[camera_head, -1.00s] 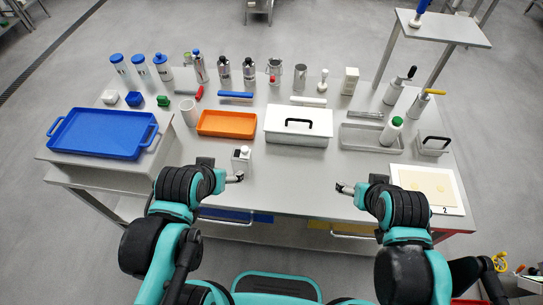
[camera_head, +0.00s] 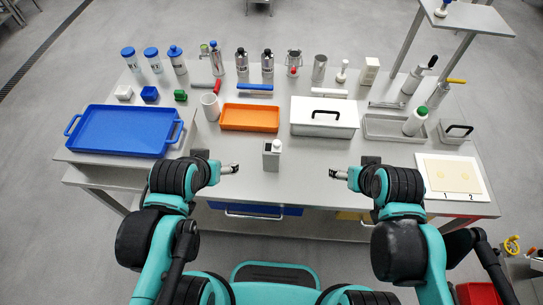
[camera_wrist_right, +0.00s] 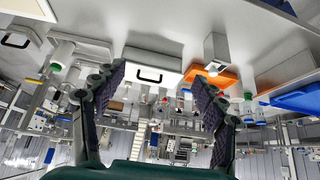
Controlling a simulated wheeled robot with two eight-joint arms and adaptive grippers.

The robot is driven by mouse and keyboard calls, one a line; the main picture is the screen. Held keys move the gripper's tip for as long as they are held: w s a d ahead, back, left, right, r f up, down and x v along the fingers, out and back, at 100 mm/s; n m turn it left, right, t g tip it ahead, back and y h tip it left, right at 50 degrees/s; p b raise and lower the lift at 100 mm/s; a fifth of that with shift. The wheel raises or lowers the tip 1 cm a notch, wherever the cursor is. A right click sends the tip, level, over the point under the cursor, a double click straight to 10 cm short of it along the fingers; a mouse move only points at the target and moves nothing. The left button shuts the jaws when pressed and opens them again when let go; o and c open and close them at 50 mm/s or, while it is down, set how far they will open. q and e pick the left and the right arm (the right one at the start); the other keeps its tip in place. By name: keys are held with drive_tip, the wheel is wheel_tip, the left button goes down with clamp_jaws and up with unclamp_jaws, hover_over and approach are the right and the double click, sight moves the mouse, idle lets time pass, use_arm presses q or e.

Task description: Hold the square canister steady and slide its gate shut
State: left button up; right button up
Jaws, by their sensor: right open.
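The square canister (camera_head: 271,158), a small grey box with a white piece on top, stands upright on the grey table near its front edge. It also shows in the right wrist view (camera_wrist_right: 216,48), where the picture is upside down. My left gripper (camera_head: 232,169) is to the left of the canister, apart from it; its finger opening is too small to judge. My right gripper (camera_head: 338,174) is to the right of the canister, apart from it, open and empty. In the right wrist view its two fingers (camera_wrist_right: 160,95) are spread wide. The gate is too small to make out.
Behind the canister are an orange tray (camera_head: 277,121) and a white box with a black handle (camera_head: 350,127). A blue tray (camera_head: 122,152) lies left, a numbered board (camera_head: 425,188) right. Bottles and tools line the back. The table around the canister is clear.

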drive_tip(key=w+a+f+n+g+y+b, duration=0.25)
drive_tip(key=w+a+f+n+b, duration=0.2)
drive_tip(key=w, duration=0.35)
drive_tip(key=n+g+y+b, duration=0.3)
drive_tip(key=n+y+b, duration=0.3)
drive_tip(key=n+y, duration=0.15)
approach(274, 160)
drive_tip(key=w+d+h, duration=0.1)
drive_tip(key=w+d, duration=0.1)
drive_tip(key=f+n, duration=0.1)
drive_tip(key=f, duration=0.1)
drive_tip(key=w+f+n+y+b, duration=0.1)
drive_tip(key=n, duration=0.1)
drive_tip(key=w+a+f+n+g+y+b, duration=0.1)
drive_tip(key=f, duration=0.1)
drive_tip(key=shift+w+f+n, duration=0.1)
drive_tip(key=shift+f+n, duration=0.2)
drive_tip(key=shift+f+y, duration=0.3)
drive_tip(key=shift+f, duration=0.05)
drive_tip(key=shift+a+f+n, duration=0.3)
drive_tip(key=shift+n, duration=0.1)
drive_tip(key=b+x, duration=0.3)
drive_tip(key=x, duration=0.5)
drive_tip(key=shift+d, duration=0.1)
drive_tip(key=shift+x, duration=0.85)
drive_tip(key=shift+r, duration=0.15)
